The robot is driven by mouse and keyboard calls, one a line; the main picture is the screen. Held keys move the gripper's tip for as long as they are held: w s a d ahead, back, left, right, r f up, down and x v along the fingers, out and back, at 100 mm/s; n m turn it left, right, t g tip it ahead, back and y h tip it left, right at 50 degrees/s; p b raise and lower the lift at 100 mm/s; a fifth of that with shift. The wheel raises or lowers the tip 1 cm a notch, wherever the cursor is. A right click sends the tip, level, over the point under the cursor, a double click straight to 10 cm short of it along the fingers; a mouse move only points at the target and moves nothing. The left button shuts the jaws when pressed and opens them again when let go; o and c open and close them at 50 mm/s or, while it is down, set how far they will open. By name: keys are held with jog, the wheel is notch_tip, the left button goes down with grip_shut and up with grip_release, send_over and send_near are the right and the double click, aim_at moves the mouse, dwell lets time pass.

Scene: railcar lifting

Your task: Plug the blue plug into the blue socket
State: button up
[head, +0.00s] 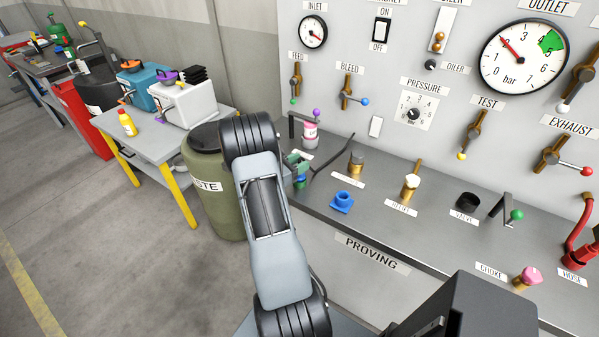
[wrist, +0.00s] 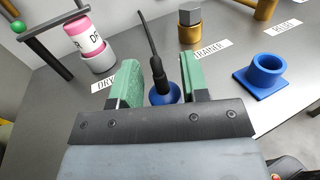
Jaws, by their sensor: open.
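The blue plug (wrist: 174,96) stands upright on the grey shelf in the wrist view, with a black upper body and a black cable rising from it. My gripper (wrist: 160,78) is open, with one green-padded finger on each side of the plug. Gaps show between the plug and both fingers. In the head view my gripper (head: 298,162) is over the plug (head: 300,182), which is mostly hidden by it. The blue socket (head: 342,200) is an open ring on a square base, to the right of my gripper. It also shows in the wrist view (wrist: 262,74), empty.
A pink-and-white DRYER cup (wrist: 84,38) stands left of the plug, with a dark bracket beside it. A brass TRAINER fitting (head: 356,162) stands behind the socket. The gauge panel (head: 345,40) rises behind the shelf. Bare shelf lies between plug and socket.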

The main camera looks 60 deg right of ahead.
jog(key=shift+d, duration=0.2)
jog(key=shift+c, duration=0.4)
jog(key=shift+s, duration=0.1)
grip_shut()
jog(key=shift+f, duration=0.1)
